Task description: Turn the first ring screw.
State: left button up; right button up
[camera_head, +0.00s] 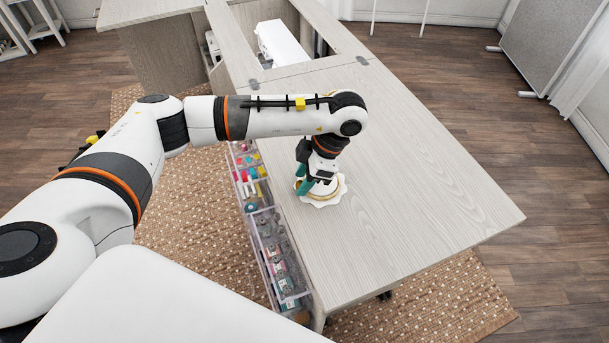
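A round hoop with a tan rim and white cloth (326,198) lies on the wooden tabletop near its left edge. The cloth spreads past the rim with a wavy outline. My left gripper (304,184) points down at the left side of the hoop, with its teal fingers at or just above the rim. The ring screw cannot be made out; the fingers may hide it. Whether the fingers are shut on anything is too small to tell. My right gripper is not in view.
Clear bins (267,232) with colourful thread spools and bobbins hang along the table's left edge. A white sewing machine (283,45) sits in the cabinet opening at the back. The tabletop (420,190) right of the hoop is clear.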

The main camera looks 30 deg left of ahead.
pick_arm(q)
jog(key=v, duration=1.2)
jog(key=shift+p, duration=0.4)
jog(key=shift+s+a, duration=0.1)
